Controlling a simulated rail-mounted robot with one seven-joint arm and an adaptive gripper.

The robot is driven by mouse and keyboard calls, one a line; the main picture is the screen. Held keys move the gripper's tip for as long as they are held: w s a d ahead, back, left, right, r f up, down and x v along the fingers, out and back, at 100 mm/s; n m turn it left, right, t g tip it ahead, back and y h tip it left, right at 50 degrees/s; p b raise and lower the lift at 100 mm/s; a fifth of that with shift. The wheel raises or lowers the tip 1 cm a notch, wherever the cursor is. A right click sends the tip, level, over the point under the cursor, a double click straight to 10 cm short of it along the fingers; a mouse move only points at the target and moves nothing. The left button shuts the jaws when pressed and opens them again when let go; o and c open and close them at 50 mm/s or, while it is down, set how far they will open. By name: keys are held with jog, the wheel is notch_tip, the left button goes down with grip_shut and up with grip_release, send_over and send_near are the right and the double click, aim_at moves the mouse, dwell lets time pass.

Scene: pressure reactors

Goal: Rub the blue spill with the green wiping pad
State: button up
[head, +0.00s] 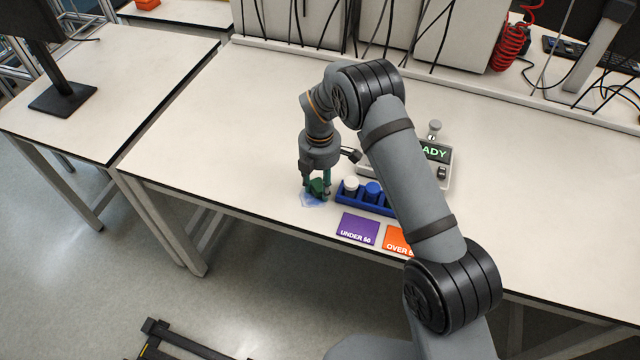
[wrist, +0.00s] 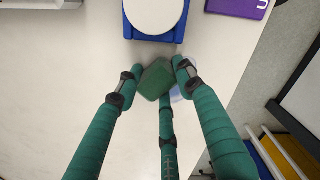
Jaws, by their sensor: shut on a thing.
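The green wiping pad (head: 317,186) is held between the fingers of my gripper (head: 316,192). In the wrist view the pad (wrist: 156,80) sits between the fingertips of my gripper (wrist: 157,76). The blue spill (head: 312,200) is a pale blue patch on the white bench, right under and around the pad. In the wrist view a sliver of the spill (wrist: 176,94) shows beside the pad; the rest is hidden by the pad and fingers. I cannot tell whether the pad touches the bench.
A blue rack (head: 345,198) with white-capped and blue-capped vials stands close to the right of my gripper. A purple "UNDER 50" card (head: 357,229) and an orange card (head: 397,240) lie near the front edge. A device reading "READY" (head: 437,152) stands behind. The bench is clear to the left.

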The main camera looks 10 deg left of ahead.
aim_at(311, 213)
jog(key=shift+s+a+f+b, duration=0.15)
jog(key=shift+s+b, duration=0.1)
jog(key=shift+s, duration=0.9)
jog(key=shift+s+a+f+b, duration=0.1)
jog(key=shift+s+b, duration=0.1)
jog(key=shift+s, duration=0.95)
jog(key=shift+s+a+r, duration=0.1)
jog(key=shift+s+a, duration=0.1)
jog(key=shift+s, duration=1.05)
jog(key=shift+w+a+r, duration=0.1)
jog(key=shift+a+r, duration=0.05)
jog(key=shift+a, duration=0.2)
jog(key=shift+w+a, duration=0.15)
jog(key=shift+w, duration=0.3)
jog(key=shift+w+d+r+p, duration=0.1)
jog(key=shift+w+d+p, duration=0.05)
jog(key=shift+w, duration=0.7)
jog(key=shift+w+d+r+p, duration=0.1)
jog(key=shift+w+p, duration=0.05)
jog(key=shift+w, duration=0.7)
jog(key=shift+w+d+f, duration=0.1)
jog(key=shift+w+d, duration=0.05)
jog(key=shift+w, duration=0.75)
jog(key=shift+w+d+f, duration=0.1)
jog(key=shift+w, duration=0.75)
jog(key=shift+f, duration=0.15)
